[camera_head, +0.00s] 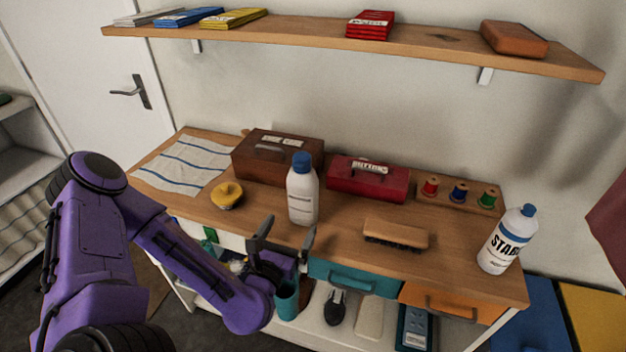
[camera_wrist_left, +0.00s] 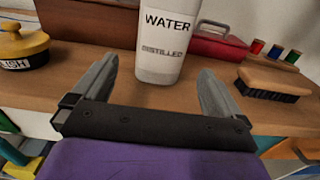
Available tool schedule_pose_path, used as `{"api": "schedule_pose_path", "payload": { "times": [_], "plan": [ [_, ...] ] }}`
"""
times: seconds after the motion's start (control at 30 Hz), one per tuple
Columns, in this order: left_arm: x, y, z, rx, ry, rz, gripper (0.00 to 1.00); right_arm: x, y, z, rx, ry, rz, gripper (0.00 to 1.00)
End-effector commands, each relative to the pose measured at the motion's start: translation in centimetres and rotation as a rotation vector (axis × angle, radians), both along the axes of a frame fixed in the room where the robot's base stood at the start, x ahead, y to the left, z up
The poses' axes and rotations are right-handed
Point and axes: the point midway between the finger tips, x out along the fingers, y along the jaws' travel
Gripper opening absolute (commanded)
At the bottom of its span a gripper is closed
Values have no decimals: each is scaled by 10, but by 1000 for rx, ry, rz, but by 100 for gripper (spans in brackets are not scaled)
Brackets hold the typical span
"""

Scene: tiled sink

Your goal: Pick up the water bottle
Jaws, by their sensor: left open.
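The water bottle (camera_head: 303,195) is white with a blue cap and stands upright on the wooden table, near its front edge. In the left wrist view the bottle (camera_wrist_left: 163,40) shows the label "WATER DISTILLED" and its cap is out of the picture. My left gripper (camera_head: 285,229) is open and empty, in front of the bottle at the table's front edge. In the left wrist view the bottle appears ahead, between the two fingers (camera_wrist_left: 158,88), and the fingers do not seem to touch it. My right gripper is not in view.
A yellow polish tin (camera_head: 227,195) stands left of the bottle, a brown box (camera_head: 262,158) and red tin (camera_head: 367,181) behind it. A brush (camera_head: 396,234) and a starch bottle (camera_head: 507,240) stand to the right. A shelf (camera_head: 300,35) hangs above.

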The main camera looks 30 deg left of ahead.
Motion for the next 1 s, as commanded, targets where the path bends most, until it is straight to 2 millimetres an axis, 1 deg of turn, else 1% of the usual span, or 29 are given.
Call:
{"api": "schedule_pose_path", "payload": {
  "times": [0.13, 0.3, 0.4, 0.47, 0.53, 0.7, 0.8, 1.0],
  "plan": [
    [15, 5, -7, -5, -14, 6, 100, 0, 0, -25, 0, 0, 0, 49],
    [38, 10, -9, -4, -13, 6, 100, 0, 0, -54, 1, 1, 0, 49],
    [48, 12, -5, -4, -8, 3, 100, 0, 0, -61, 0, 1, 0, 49],
    [52, 12, -3, -4, -6, 1, 100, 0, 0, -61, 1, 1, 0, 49],
    [60, 14, 0, 0, -3, 0, 100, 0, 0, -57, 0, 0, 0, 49],
    [91, 19, 1, 1, -1, 0, 100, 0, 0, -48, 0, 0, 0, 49],
    [101, 22, 0, -2, -1, 0, 100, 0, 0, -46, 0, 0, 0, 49],
    [103, 22, -1, -4, -2, 0, 100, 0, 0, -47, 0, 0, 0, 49]
  ]
}}
